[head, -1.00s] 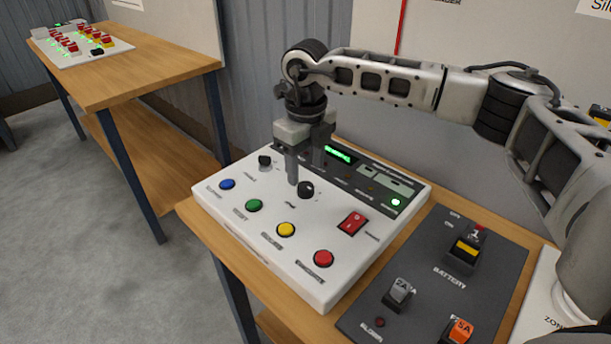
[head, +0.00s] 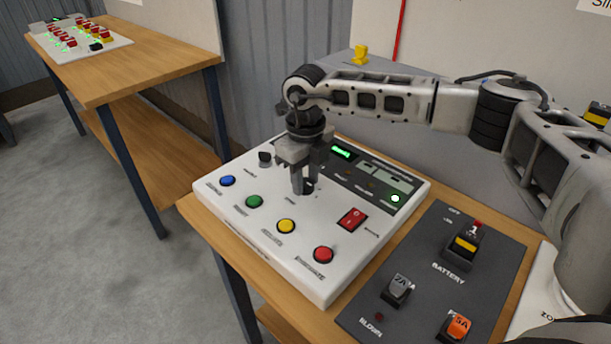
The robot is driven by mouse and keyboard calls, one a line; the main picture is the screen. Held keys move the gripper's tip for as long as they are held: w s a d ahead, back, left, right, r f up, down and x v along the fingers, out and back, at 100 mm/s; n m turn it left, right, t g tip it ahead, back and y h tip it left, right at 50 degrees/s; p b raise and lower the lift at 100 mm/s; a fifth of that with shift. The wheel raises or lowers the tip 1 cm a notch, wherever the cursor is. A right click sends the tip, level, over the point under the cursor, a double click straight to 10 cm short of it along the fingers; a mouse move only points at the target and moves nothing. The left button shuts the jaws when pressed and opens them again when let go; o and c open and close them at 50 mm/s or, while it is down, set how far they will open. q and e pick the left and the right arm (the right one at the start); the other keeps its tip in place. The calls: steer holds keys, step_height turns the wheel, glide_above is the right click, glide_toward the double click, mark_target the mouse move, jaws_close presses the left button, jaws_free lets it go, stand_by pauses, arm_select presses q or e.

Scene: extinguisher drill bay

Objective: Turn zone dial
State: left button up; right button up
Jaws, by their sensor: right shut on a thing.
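A white control panel (head: 240,228) lies on the wooden bench. My right gripper (head: 304,187) reaches down to its middle and is shut on a black dial (head: 309,187), its fingers on either side and partly hiding it. Another black knob (head: 265,158) is at the panel's back left. A small green display (head: 341,152) is lit behind the gripper; its text is too small to read. My left gripper is not in view.
Blue (head: 228,181), green (head: 254,202), yellow (head: 286,226) and red (head: 323,254) buttons line the panel's front, with a red rocker switch (head: 352,218) to the right. A dark battery panel (head: 420,270) lies beside it. A second bench (head: 150,60) stands at left.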

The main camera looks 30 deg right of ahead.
steer(key=shift+n+b, duration=0.45)
steer(key=shift+n, duration=0.25)
steer(key=shift+f+n+b, duration=0.1)
steer(key=shift+n+b, duration=0.55)
steer(key=shift+n, duration=0.45)
steer(key=n+b, duration=0.1)
steer(key=n, duration=0.1)
steer(key=shift+n, duration=0.4)
steer(key=n+b, duration=0.2)
steer(key=n, duration=0.2)
steer(key=shift+n, duration=0.3)
steer(key=n+b, duration=0.1)
steer(key=n, duration=0.3)
steer(key=shift+r+n+b, duration=0.2)
steer(key=shift+n+b, duration=0.35)
steer(key=shift+n, duration=0.65)
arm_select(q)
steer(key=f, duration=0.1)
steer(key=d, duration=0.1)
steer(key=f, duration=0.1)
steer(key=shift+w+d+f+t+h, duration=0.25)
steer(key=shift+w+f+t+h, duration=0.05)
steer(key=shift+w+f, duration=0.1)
arm_select(e)
steer(key=shift+n, duration=0.3)
